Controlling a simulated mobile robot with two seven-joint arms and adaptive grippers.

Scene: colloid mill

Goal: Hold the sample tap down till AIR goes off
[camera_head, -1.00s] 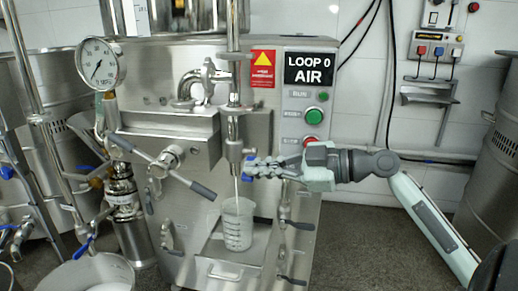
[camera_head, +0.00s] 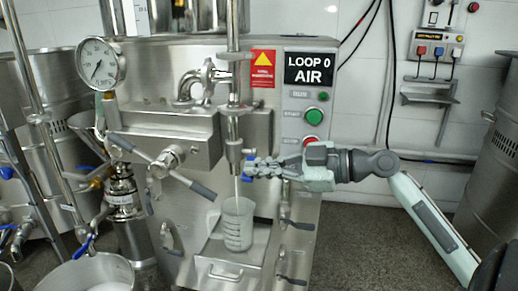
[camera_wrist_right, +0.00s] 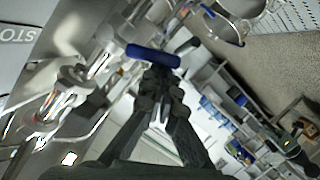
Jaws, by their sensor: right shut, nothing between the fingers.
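The sample tap (camera_head: 236,150) is a steel outlet on the mill's vertical pipe, with a blue handle (camera_head: 248,168) at its right side. My right gripper (camera_head: 256,168) is shut and empty, its fingertips against or very close to the blue handle. In the right wrist view the blue handle (camera_wrist_right: 153,55) lies across just beyond the fingertips (camera_wrist_right: 158,78); exact contact is hard to tell. A thin pale stream runs from the tap into a clear beaker (camera_head: 238,228) below. My left gripper is out of view.
A green button (camera_head: 313,115) and a red button (camera_head: 312,143) sit above my right gripper. A pressure gauge (camera_head: 100,63) stands at the left. A grey-handled lever (camera_head: 130,146) crosses the mill's front. A white-filled bucket (camera_head: 92,274) is at the lower left.

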